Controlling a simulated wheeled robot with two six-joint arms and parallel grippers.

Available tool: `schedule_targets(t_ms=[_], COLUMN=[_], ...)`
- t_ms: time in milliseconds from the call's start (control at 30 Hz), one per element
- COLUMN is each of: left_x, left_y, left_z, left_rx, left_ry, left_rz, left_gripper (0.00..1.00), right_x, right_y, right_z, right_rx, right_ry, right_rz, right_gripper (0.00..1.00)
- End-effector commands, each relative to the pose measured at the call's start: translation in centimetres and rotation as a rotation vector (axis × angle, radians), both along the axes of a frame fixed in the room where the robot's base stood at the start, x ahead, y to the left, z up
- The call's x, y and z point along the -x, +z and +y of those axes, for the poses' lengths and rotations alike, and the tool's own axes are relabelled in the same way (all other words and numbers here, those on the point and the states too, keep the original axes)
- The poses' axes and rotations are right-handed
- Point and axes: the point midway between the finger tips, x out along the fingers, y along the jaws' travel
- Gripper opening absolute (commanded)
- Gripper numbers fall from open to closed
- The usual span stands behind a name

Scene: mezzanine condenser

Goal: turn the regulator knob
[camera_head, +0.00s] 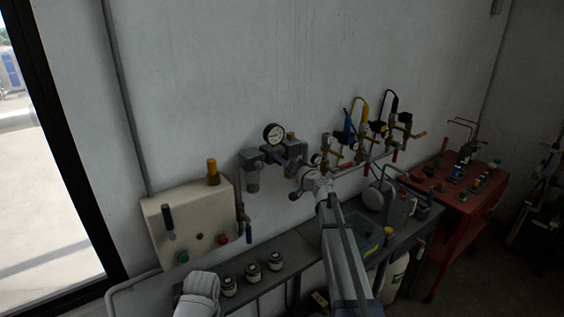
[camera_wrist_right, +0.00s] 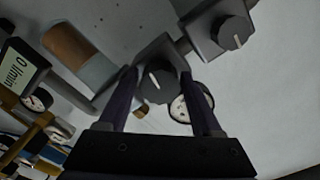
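A grey regulator unit (camera_head: 252,172) with a round white dial gauge (camera_head: 274,133) on top is mounted on the wall. In the right wrist view a dark round knob (camera_wrist_right: 156,86) with a white pointer line sits on a grey block. My right gripper (camera_wrist_right: 159,76) is open, with one finger on each side of this knob and a small gap showing. In the head view my right gripper (camera_head: 298,172) is at the unit's right part and hides the knob. A second similar knob (camera_wrist_right: 231,33) is at the upper right of the wrist view.
A cream control box (camera_head: 188,222) hangs at the left. Valves with yellow and black hoses (camera_head: 360,118) are to the right. Small jars (camera_head: 252,272) stand on the grey bench below. A red cart (camera_head: 468,190) is at the far right.

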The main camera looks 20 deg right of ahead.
Motion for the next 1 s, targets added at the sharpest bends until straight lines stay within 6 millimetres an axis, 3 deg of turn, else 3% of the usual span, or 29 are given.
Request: schedule_targets(t_ms=[67, 567, 1000], left_x=[0.00, 0.00, 0.00], left_y=[0.00, 0.00, 0.01], left_z=[0.00, 0.00, 0.00], left_rx=[0.000, 0.000, 0.000], left_ry=[0.000, 0.000, 0.000], left_rz=[0.000, 0.000, 0.000], left_gripper=[0.00, 0.00, 0.00], right_x=[0.00, 0.01, 0.02], right_y=[0.00, -0.01, 0.01], right_z=[-0.02, -0.03, -0.03], right_rx=[0.000, 0.000, -0.115], right_ry=[0.000, 0.000, -0.001], right_rz=[0.000, 0.000, 0.043], right_gripper=[0.56, 0.00, 0.00])
